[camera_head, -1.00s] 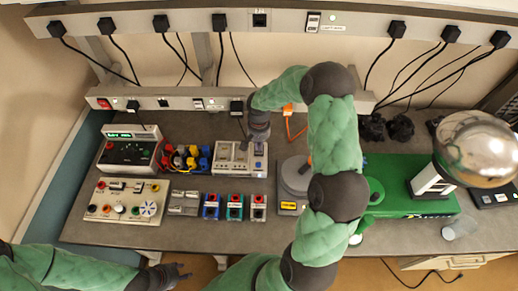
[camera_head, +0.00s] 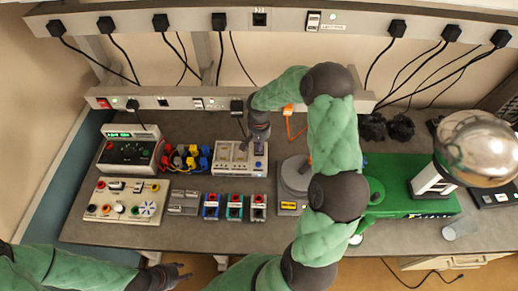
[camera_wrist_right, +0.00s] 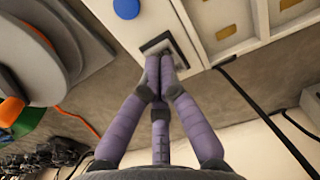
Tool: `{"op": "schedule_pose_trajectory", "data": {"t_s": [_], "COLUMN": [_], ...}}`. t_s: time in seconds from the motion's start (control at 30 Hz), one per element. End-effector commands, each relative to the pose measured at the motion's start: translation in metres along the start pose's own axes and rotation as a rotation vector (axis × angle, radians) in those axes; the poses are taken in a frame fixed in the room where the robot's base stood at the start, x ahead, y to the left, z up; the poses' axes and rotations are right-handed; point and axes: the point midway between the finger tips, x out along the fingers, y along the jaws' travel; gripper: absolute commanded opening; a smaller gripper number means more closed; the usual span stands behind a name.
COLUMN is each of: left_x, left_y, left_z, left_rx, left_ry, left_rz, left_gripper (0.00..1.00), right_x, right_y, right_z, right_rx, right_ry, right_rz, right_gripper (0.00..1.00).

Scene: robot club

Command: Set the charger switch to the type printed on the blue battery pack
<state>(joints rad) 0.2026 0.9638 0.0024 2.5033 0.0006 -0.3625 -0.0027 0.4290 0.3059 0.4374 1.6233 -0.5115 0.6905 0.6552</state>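The charger (camera_head: 228,165) is a pale box in the middle of the bench. The blue battery pack (camera_head: 211,207) stands in front of it to the left; its print is too small to read. My right gripper (camera_head: 260,137) is at the charger's back right corner. In the right wrist view its fingertips (camera_wrist_right: 158,56) are together at a dark square switch plate (camera_wrist_right: 181,44) on the charger (camera_wrist_right: 132,28). The fingers hide the switch lever and its setting. My left gripper (camera_head: 182,274) hangs low in front of the bench, away from everything; its opening is unclear.
Green (camera_head: 235,207) and red-topped dark (camera_head: 258,207) packs stand right of the blue one. A grey round device (camera_head: 293,178) stands right of the charger. A meter (camera_head: 128,150) and a control panel (camera_head: 115,200) stand left. Black cables hang behind.

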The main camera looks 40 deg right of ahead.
Motion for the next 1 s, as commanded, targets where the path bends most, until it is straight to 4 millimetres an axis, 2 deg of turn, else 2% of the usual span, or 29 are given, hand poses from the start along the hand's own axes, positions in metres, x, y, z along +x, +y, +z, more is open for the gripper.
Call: {"op": "schedule_pose_trajectory", "data": {"t_s": [1.0], "left_x": [0.011], "left_y": [-0.004], "left_z": [0.000], "left_rx": [0.000], "left_ry": [0.000], "left_rz": [0.000], "left_gripper": [0.40], "right_x": [0.014], "right_y": [0.000], "right_z": [0.000], "right_rx": [0.000], "right_ry": [0.000], "right_rz": [0.000], "right_gripper": [0.00]}}
